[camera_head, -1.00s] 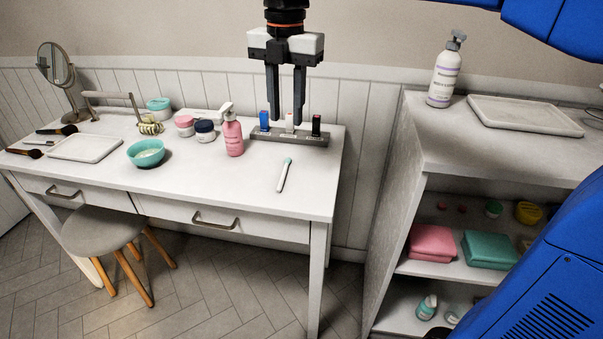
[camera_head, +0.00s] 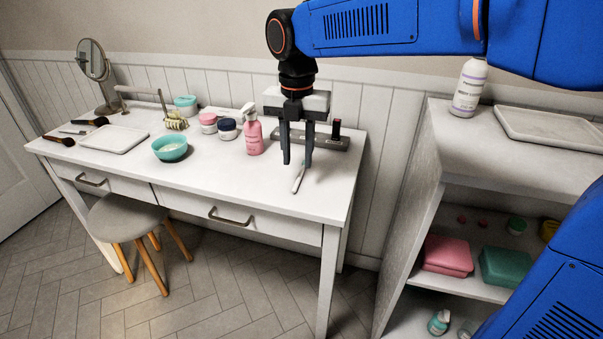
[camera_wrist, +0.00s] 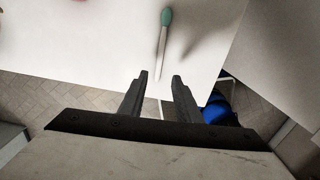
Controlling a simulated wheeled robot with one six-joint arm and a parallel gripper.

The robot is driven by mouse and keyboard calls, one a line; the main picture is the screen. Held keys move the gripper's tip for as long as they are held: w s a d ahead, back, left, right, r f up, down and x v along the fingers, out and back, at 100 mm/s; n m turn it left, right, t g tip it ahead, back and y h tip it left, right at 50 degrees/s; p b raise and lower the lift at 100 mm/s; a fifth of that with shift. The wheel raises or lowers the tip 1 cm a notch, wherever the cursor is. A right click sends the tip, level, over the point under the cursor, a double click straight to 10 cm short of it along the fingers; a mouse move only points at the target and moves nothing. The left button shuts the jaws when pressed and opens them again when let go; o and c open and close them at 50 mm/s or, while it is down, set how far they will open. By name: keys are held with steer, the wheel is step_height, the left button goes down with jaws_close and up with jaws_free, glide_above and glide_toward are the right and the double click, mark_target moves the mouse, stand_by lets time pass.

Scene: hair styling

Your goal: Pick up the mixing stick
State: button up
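The mixing stick is a thin white stick with a teal tip. It lies on the white table (camera_head: 230,180), near the right end, and its pale lower part (camera_head: 298,180) shows in the head view. In the wrist view the whole stick (camera_wrist: 162,40) shows, teal tip away from me. My gripper (camera_head: 298,163) points down above the stick, fingers apart with nothing held. In the wrist view the stick's pale end appears between the fingertips (camera_wrist: 160,76). The height left between fingertips and stick is hard to tell.
A pink pump bottle (camera_head: 255,138) stands left of my gripper. A grey holder (camera_head: 335,143) with a dark bottle is behind it. A teal bowl (camera_head: 170,148) and white tray (camera_head: 114,139) are further left. The table's front edge is close to the stick.

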mark_target(298, 181)
steer(key=shift+w+f, duration=0.15)
steer(key=shift+f, duration=1.4)
steer(key=shift+w+f, duration=0.15)
steer(key=shift+f, duration=1.35)
steer(key=shift+c, duration=0.2)
jaws_close()
